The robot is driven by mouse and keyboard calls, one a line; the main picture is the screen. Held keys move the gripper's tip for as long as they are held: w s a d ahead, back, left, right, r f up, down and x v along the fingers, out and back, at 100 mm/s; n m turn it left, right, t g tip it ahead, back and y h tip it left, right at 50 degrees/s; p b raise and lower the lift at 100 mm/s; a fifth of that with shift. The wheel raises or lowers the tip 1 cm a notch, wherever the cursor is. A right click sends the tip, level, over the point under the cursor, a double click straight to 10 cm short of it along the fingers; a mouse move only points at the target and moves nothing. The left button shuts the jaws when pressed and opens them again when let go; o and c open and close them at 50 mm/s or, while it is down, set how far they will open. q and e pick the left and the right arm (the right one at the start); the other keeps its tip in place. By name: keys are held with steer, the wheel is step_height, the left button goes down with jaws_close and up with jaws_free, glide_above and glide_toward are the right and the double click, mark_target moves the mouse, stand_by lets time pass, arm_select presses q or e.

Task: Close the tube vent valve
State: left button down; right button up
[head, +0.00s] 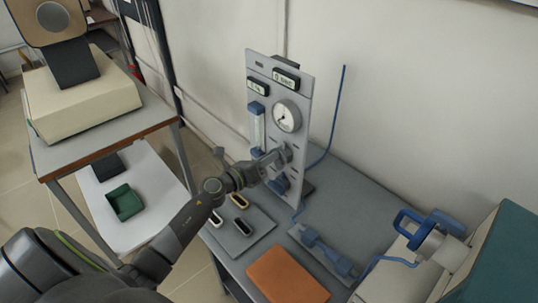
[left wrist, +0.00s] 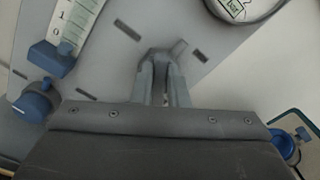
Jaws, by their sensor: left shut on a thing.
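A grey upright panel (head: 303,93) stands on the bench and carries gauges, a flow tube and valves. My left gripper (head: 278,157) reaches the panel's lower middle, below the round dial, and hides most of what it holds. In the left wrist view the left gripper (left wrist: 162,62) has its fingers close together, shut on a small grey valve handle (left wrist: 179,48) at the panel face. Only a tip of the handle shows, pointing up and right. Slots are cut in the panel around it. The right gripper is not in view.
The round dial (head: 287,115) sits just above the gripper; the flow tube (head: 257,127) is to its left. A blue knob (left wrist: 36,103) is low on the panel. A blue-fitted tube flange (head: 430,236), orange mat (head: 287,275) and tray (head: 240,245) are on the bench.

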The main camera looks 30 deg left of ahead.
arm_select(q)
steer(key=shift+w+a+f+n+p, duration=0.1)
steer(key=shift+f+n+p, duration=0.15)
steer(key=shift+n+p, duration=1.1)
steer(key=shift+s+a+f+n+p, duration=0.1)
steer(key=shift+a+f+n+p, duration=0.1)
steer(key=shift+n, duration=2.1)
steer(key=shift+w+a+f+n+p, duration=0.1)
steer(key=shift+f+n+p, duration=0.15)
steer(key=shift+n+p, duration=1.1)
steer(key=shift+n+b, duration=0.5)
steer(key=shift+n, duration=0.2)
steer(key=c, duration=1.4)
jaws_free()
steer(key=shift+c, duration=0.2)
steer(key=b+v, duration=0.6)
steer(key=v, duration=1.1)
